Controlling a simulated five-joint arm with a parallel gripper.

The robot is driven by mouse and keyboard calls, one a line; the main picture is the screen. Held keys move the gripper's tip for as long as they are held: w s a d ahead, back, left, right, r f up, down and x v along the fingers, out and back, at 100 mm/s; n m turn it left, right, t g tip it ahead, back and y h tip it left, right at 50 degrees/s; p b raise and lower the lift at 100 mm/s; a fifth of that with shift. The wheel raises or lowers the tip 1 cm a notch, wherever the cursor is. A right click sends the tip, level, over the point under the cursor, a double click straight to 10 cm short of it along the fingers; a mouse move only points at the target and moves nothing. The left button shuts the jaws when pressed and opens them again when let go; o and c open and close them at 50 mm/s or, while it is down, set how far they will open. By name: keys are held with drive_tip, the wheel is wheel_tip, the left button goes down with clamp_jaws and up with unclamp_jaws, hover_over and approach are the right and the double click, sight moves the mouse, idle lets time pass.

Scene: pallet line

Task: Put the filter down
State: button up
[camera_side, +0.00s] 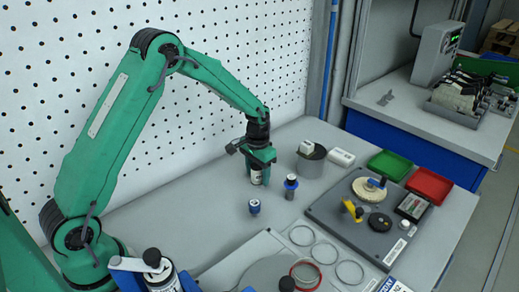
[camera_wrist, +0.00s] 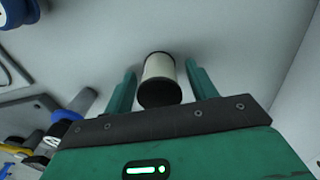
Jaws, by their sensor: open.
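The filter, a small white cylinder with dark ends (camera_side: 257,177), stands at the back of the grey bench near the pegboard wall. My gripper (camera_side: 258,163) is above and around it and hides its upper part in the side view. In the wrist view the filter (camera_wrist: 158,68) is between the two green fingers of my gripper (camera_wrist: 162,80). The fingers are open, with a gap on each side of the filter. The filter appears to rest on the bench surface.
A dark plate with parts (camera_side: 330,212), a green tray (camera_side: 389,165) and a red tray (camera_side: 429,186) lie farther right. The bench left of the filter is clear.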

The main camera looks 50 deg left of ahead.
sight(257, 166)
wheel_tip(257, 166, up, 12)
drive_tip(key=shift+f, duration=0.1)
drive_tip(key=shift+r, duration=0.25)
idle(0.5)
idle(0.5)
drive_tip(key=s+d+r+t, duration=0.3)
drive_tip(key=s+r, duration=0.9)
drive_tip(key=s, duration=0.1)
drive_tip(key=s+d+t, duration=0.1)
drive_tip(key=s+t, duration=0.1)
drive_tip(key=s, duration=1.1)
drive_tip(key=shift+s+d+t, duration=0.3)
drive_tip(key=shift+s, duration=0.1)
